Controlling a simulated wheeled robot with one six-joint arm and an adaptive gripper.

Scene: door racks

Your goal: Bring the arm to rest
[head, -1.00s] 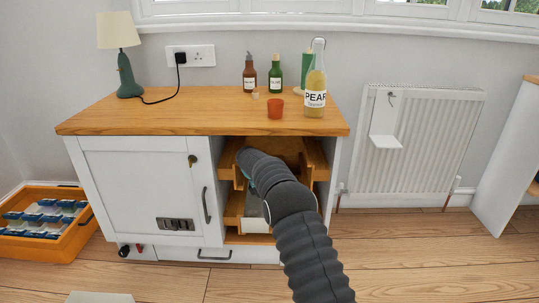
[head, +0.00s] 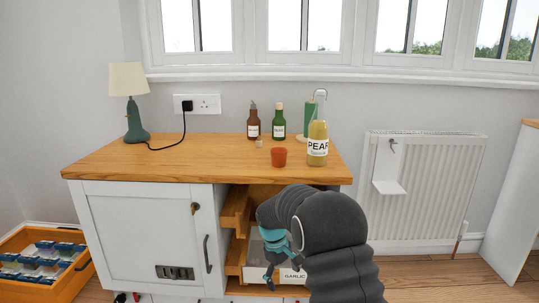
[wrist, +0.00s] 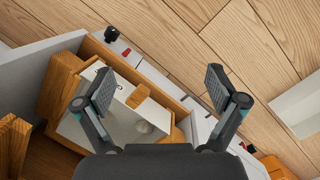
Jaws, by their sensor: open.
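My gripper (head: 283,268) is at the end of my dark, ribbed arm, in front of the open right bay of the white cabinet (head: 143,232). In the wrist view my gripper (wrist: 165,100) shows two spread fingers with nothing between them. Below and beyond the fingers is a white drawer (wrist: 135,110) with a wooden block-like item in it. In the head view the drawer with a "GARLIC" label (head: 292,275) sits in the bay behind the gripper. My arm hides part of the bay's right side.
An orange crate (head: 45,262) lies on the floor at left. Floor shows at right.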

